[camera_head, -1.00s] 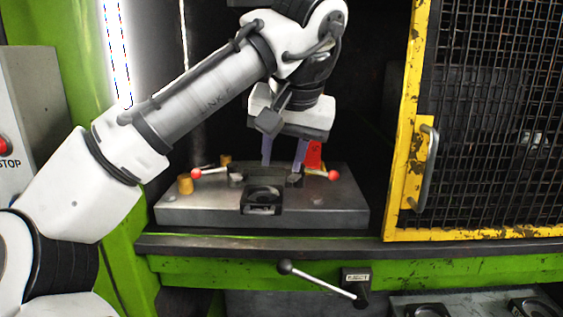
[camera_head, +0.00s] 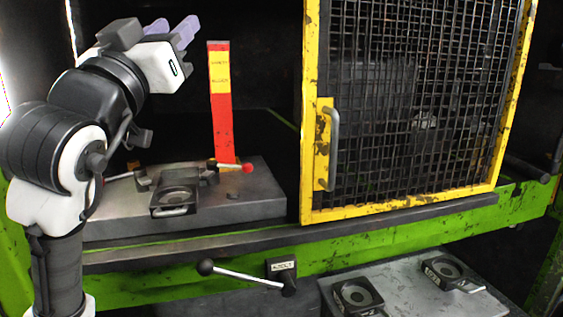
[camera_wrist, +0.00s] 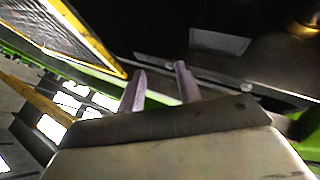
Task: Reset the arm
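My gripper (camera_head: 184,32) is raised at the upper left in the head view, above the press bed and pointing up and to the right. Its two purple fingers stand apart, with nothing seen between them. In the wrist view the fingers (camera_wrist: 160,85) are also apart and empty. My arm is folded at the left of the head view and covers part of the press bed.
A grey die block (camera_head: 240,195) with a round die (camera_head: 177,202) and red-knobbed levers lies on the press bed. A red and yellow post (camera_head: 221,110) stands behind it. A yellow-framed mesh guard (camera_head: 315,160) is at right. An eject lever (camera_head: 240,275) and a tray (camera_head: 400,285) with dies are below.

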